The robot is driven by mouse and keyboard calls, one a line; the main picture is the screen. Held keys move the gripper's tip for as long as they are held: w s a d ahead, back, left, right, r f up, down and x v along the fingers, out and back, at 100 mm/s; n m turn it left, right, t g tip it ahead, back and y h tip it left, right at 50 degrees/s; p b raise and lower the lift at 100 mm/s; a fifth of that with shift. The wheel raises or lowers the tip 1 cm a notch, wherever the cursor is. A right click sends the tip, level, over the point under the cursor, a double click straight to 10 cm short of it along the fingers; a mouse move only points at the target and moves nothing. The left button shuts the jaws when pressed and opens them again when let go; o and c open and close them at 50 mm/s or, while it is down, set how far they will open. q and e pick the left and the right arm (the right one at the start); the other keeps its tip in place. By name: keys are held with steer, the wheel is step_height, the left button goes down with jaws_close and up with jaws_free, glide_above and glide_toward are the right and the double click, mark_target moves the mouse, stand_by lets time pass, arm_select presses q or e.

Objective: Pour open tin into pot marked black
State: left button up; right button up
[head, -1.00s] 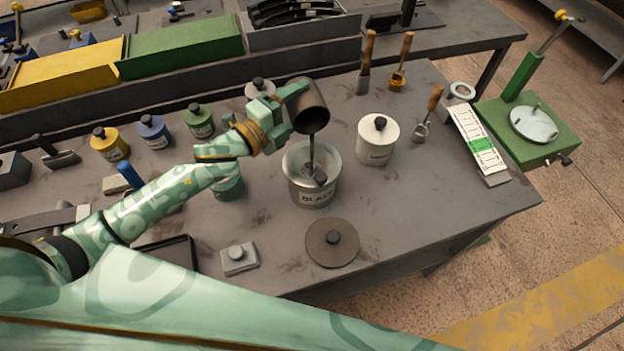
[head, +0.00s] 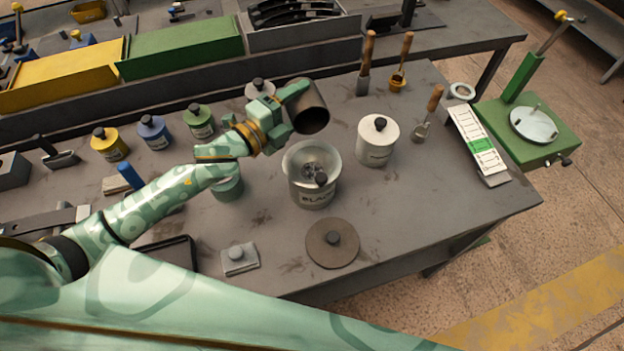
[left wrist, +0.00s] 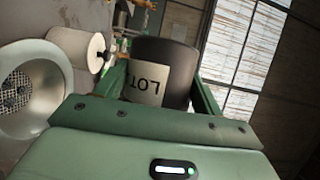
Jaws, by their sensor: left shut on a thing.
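My left gripper (head: 284,108) is shut on the dark open tin (head: 311,118) and holds it tilted, mouth toward the pot, above and behind the pot's rim. In the left wrist view the tin (left wrist: 165,62) sits between the fingers with a pale label reading "LOT". The grey pot marked black (head: 313,193) stands open and upright on the bench below. Some dark matter shows inside it, and a mesh-like bottom shows in the left wrist view. No stream shows between tin and pot. A round brown lid (head: 332,253) with a dark knob lies in front of the pot. My right gripper is not in view.
A white lidded pot (head: 376,143) stands right of the marked pot. Yellow (head: 109,145), blue (head: 153,134) and green (head: 199,124) lidded pots stand at the left. A small knobbed block (head: 239,260) lies near the front edge.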

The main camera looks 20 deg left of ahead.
arm_select(q)
steer(key=shift+n+p, duration=0.3)
steer(key=shift+p, duration=0.3)
steer(key=n+p, duration=0.1)
steer(key=f+n+g+p, duration=0.1)
steer(key=p, duration=0.1)
steer(key=shift+w+a, duration=0.2)
steer(key=shift+w, duration=0.1)
steer(key=shift+f+g+y+p, duration=0.25)
steer(key=shift+g+y+p, duration=0.05)
steer(key=shift+p, duration=0.1)
